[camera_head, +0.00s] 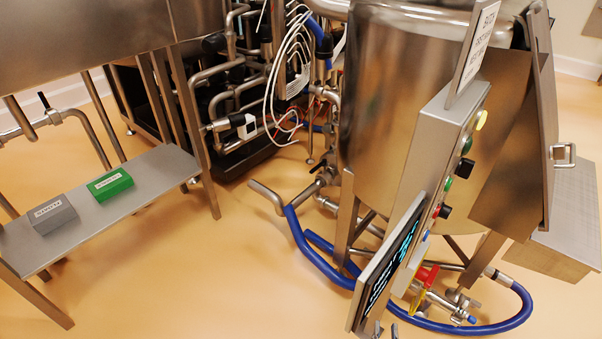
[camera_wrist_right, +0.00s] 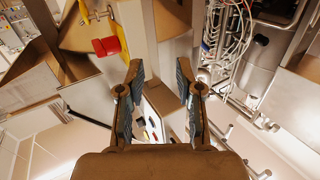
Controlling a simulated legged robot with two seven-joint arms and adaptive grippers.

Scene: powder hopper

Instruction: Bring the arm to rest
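My right gripper (camera_head: 386,330) shows only as fingertips at the bottom edge of the head view, just below the lower end of the tilted display screen (camera_head: 388,262). In the right wrist view my right gripper (camera_wrist_right: 161,84) has its two fingers apart with nothing between their tips. Part of a panel with coloured buttons (camera_wrist_right: 152,125) shows behind the gap between the fingers. A red handle (camera_wrist_right: 108,46) is to the left of the fingers there. My left gripper is in neither view.
A large steel vessel (camera_head: 388,100) stands behind the button panel (camera_head: 440,150). A blue hose (camera_head: 305,250) loops across the floor around its legs. At left, a steel bench (camera_head: 150,170) carries a grey box (camera_head: 52,214) and a green box (camera_head: 110,184). Open floor (camera_head: 190,275) lies between.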

